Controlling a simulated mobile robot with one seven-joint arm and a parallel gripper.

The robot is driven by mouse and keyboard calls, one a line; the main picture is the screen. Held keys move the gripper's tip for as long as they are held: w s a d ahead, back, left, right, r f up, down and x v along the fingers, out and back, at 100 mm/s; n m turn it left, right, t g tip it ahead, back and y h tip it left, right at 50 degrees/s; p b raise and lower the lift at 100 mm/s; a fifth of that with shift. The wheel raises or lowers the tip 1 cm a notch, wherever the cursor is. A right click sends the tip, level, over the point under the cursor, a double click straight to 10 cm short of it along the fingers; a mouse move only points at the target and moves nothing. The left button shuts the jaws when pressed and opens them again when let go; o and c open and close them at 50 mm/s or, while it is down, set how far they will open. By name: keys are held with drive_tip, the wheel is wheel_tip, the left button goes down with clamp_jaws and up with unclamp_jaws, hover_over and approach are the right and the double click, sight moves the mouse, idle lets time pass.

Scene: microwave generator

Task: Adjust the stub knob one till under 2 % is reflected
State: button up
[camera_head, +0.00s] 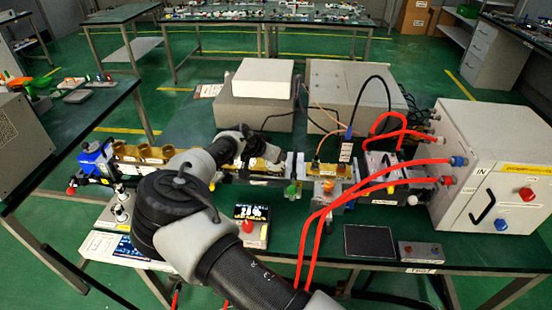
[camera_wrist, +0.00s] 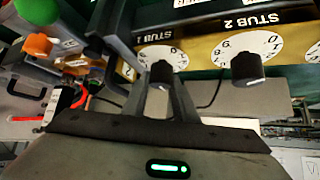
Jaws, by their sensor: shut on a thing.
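The stub 1 knob (camera_wrist: 161,73) is a black knob in front of a white numbered dial under the label STUB 1 in the wrist view. My gripper (camera_wrist: 162,84) is at this knob, its two fingers shut on it from either side. The fingers hide part of the knob and dial. A small dark display (camera_head: 251,213) on the bench shows large white figures with a percent sign; I cannot read the figures surely.
The stub 2 knob (camera_wrist: 247,66) stands close to the right of my fingers. An orange part (camera_wrist: 38,45) and dark bracketry lie to the left. Red hoses (camera_head: 316,230) loop across the bench to the white IN cabinet (camera_head: 485,165). A black pad (camera_head: 369,241) lies at the front right.

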drive_tip(key=shift+s+f+m, duration=0.2)
drive_tip(key=shift+f+m, duration=0.1)
drive_tip(key=shift+f, duration=0.05)
drive_tip(key=o, duration=1)
drive_tip(key=shift+a, duration=0.1)
drive_tip(key=shift+o, duration=0.2)
drive_tip(key=shift+w+r, duration=0.1)
drive_tip(key=shift+r, duration=0.1)
drive_tip(key=b+v, duration=0.1)
drive_tip(key=v, duration=1.6)
drive_tip(key=shift+a, duration=0.25)
